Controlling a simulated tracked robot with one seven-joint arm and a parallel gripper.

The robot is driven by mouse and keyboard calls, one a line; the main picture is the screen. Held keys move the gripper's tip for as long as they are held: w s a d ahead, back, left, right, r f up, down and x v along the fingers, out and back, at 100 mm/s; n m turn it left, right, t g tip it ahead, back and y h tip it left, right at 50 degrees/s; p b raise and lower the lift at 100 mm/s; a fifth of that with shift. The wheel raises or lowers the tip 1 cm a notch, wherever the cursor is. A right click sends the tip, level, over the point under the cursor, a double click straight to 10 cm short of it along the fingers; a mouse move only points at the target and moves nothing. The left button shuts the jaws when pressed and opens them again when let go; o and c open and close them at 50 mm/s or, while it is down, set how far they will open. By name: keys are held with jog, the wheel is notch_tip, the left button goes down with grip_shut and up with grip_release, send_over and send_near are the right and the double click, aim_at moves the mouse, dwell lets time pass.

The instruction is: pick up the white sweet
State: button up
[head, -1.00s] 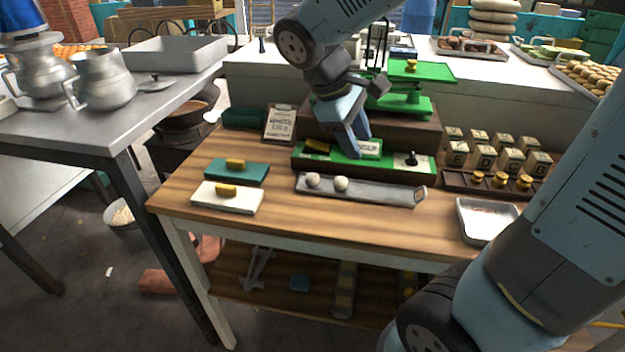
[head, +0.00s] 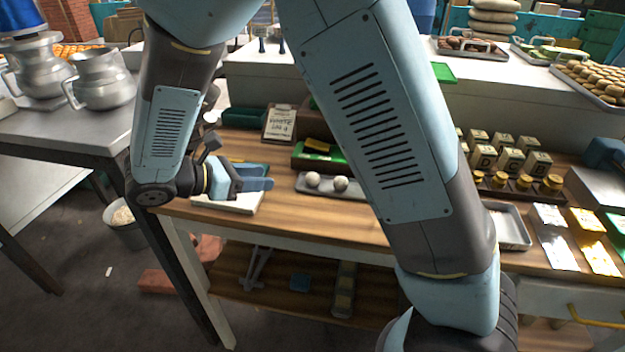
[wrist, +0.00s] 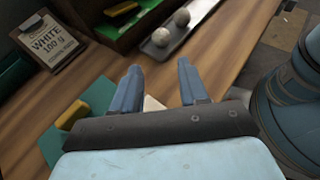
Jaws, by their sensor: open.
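Two pale round sweets lie side by side at the left end of a long grey metal tray (head: 358,197) on the wooden table: a left one (head: 312,179) and a right one (head: 340,184). In the wrist view they show ahead, as a nearer sweet (wrist: 161,37) and a farther one (wrist: 181,17). I cannot tell them apart by colour for sure. My gripper (head: 272,184) points right, left of the tray, above the white and teal boards. In the wrist view its two blue fingers (wrist: 159,70) are apart with nothing between them.
A clipboard sign reading "WHITE 100 g" (wrist: 49,40) stands behind. A teal board (wrist: 50,145) with a yellow block (wrist: 72,114) lies below my gripper. A green-topped box (head: 312,160) borders the tray's back. Bare wood (head: 300,220) lies in front of the tray.

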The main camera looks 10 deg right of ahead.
aim_at(309, 176)
jog(key=x, duration=1.3)
jog(key=shift+w+d, duration=0.15)
jog(key=shift+d, duration=0.25)
jog(key=c, duration=0.7)
jog(key=shift+o, duration=0.2)
jog(key=shift+r, duration=0.15)
